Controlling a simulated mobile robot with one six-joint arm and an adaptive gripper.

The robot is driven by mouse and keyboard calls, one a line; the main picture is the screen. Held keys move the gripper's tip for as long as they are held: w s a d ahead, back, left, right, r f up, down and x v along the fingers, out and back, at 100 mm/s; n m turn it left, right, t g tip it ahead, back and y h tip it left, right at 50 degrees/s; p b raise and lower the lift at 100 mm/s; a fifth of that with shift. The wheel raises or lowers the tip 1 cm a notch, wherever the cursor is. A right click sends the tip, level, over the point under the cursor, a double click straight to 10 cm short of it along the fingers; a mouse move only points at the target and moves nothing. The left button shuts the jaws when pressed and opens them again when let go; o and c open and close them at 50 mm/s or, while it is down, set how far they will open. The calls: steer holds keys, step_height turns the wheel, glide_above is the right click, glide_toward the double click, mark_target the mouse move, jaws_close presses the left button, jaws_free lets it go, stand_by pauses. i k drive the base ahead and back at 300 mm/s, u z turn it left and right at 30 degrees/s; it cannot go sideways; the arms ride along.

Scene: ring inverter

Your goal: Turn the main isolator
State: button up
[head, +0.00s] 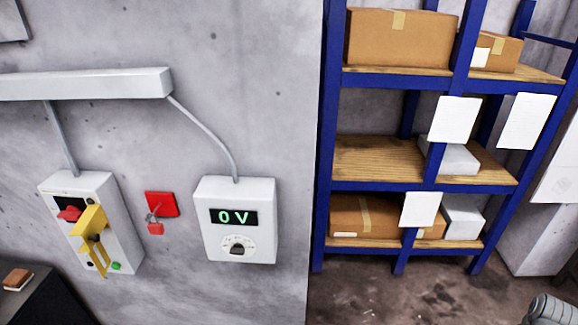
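A light grey box (119,222) is mounted on the wall at the left in the head view. On its front are a red knob (69,214), which looks like the main isolator, and a yellow bracket-like part (93,225) with a dark round centre. The yellow part covers some of the front beside the knob. A small green button (116,266) sits low on the box. I cannot read the knob's marked position. My gripper is not in view, and nothing is seen touching the box.
A red wall plate with a red padlock (155,229) hangs right of the box. A white meter box (263,222) reads "0 V" above a dial. A dark surface (50,303) holds a brown-topped block (17,279). Blue shelving (326,200) with cartons stands right.

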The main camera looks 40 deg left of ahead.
mark_target(72, 212)
steer(key=u, duration=2.85)
